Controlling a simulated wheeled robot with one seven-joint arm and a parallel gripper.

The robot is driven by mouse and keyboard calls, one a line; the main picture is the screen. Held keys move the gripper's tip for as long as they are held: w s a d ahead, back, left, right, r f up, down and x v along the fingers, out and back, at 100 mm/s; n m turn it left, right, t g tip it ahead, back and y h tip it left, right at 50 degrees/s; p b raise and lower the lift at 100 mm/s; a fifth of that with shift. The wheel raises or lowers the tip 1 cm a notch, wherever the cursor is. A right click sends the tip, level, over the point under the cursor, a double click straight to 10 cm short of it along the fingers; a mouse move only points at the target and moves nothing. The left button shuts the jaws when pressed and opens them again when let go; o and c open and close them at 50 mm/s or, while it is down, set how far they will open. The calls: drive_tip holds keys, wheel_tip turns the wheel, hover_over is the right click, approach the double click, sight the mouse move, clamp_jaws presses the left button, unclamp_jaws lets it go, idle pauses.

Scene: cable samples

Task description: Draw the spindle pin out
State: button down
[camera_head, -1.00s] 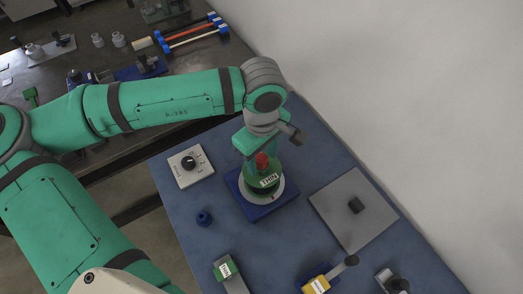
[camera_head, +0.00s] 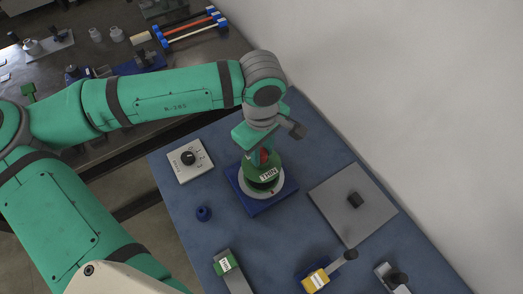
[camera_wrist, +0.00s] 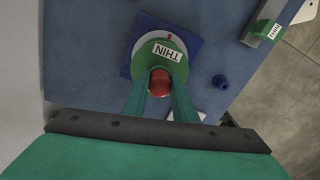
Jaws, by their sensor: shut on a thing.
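The red-headed spindle pin (camera_wrist: 160,82) stands in the middle of a green spool (camera_wrist: 174,66) labelled THIN. The spool sits on a white disc (camera_wrist: 138,45) with a red mark, on a blue square base (camera_wrist: 130,65). The base also shows in the head view (camera_head: 284,200). My gripper (camera_wrist: 160,80) reaches down over the spool with one finger on each side of the red head, shut on it. In the head view my gripper (camera_head: 263,156) partly covers the red head. The pin's shaft is hidden inside the spool.
A white dial box (camera_head: 184,172) is left of the base and a small blue knob (camera_head: 204,214) in front of it. A grey plate (camera_head: 335,218) with a black knob lies right. Green and yellow (camera_head: 316,280) labelled pieces stand in front. A wall rises behind.

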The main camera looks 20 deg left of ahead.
drive_tip(key=shift+r, duration=0.55)
idle(0.4)
drive_tip(key=shift+r, duration=4.35)
